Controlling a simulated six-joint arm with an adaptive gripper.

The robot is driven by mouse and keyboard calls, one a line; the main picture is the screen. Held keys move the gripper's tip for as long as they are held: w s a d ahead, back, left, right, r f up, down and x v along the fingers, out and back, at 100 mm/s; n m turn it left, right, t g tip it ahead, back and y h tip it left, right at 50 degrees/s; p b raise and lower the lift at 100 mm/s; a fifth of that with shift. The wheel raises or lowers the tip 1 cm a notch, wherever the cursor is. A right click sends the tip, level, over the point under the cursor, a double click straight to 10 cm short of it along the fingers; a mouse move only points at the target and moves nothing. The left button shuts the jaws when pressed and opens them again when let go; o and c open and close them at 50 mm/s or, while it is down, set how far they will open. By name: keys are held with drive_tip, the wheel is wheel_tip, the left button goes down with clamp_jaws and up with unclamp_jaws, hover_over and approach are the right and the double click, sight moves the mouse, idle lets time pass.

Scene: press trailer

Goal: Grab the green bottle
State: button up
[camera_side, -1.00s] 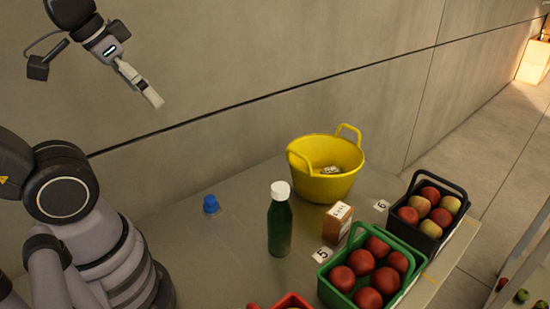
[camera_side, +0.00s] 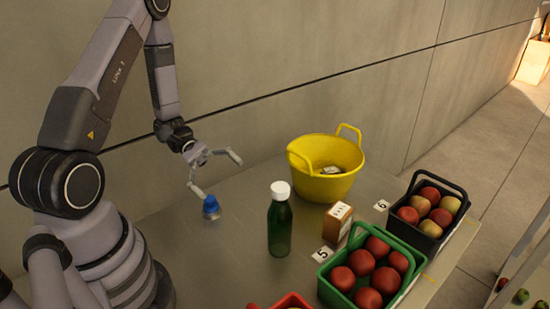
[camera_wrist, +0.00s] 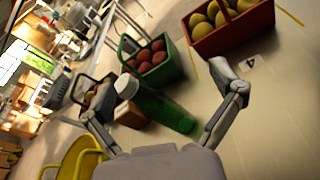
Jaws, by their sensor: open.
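The green bottle (camera_side: 280,226) with a white cap stands upright on the grey table in the side view. My gripper (camera_side: 216,173) is open with its fingers spread wide, to the left of the bottle and higher than its cap, apart from it. In the wrist view the bottle (camera_wrist: 165,108) appears between the two spread fingers of my gripper (camera_wrist: 174,84), with its white cap toward the left finger. Nothing is held between the fingers.
A blue object (camera_side: 211,208) lies near my lower finger. A yellow basket (camera_side: 325,185) stands behind the bottle, and a small brown carton (camera_side: 338,223) right of it. A green crate (camera_side: 335,291) and a black crate (camera_side: 437,237) hold apples. A red crate (camera_wrist: 232,40) shows too.

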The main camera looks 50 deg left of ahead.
sight(280, 224)
drive_tip(key=a+f+n+t+y, duration=0.1)
drive_tip(key=f+n+t, duration=0.2)
drive_tip(key=f+n, duration=0.1)
drive_tip(key=a+f+n+t, duration=0.1)
drive_tip(key=f+n+t, duration=0.3)
drive_tip(key=f, duration=0.1)
drive_tip(key=a+f+n+t+y, duration=0.1)
drive_tip(key=f+n+t, duration=0.3)
drive_tip(key=shift+w+f+y, duration=0.2)
drive_tip(key=shift+w+y, duration=0.05)
drive_tip(key=shift+y, duration=0.05)
drive_tip(key=shift+d+f+n, duration=0.1)
drive_tip(key=shift+f+n, duration=0.05)
drive_tip(key=shift+n, duration=0.15)
drive_tip(key=x, duration=0.8)
drive_tip(key=shift+w+d, duration=0.1)
drive_tip(key=shift+w, duration=0.05)
drive_tip(key=shift+s+d+x, duration=0.1)
drive_tip(key=shift+x, duration=1.25)
drive_tip(key=shift+s+d+x, duration=0.15)
drive_tip(key=shift+x, duration=1.15)
drive_tip(key=c, duration=1.2)
drive_tip(key=shift+c, duration=0.8)
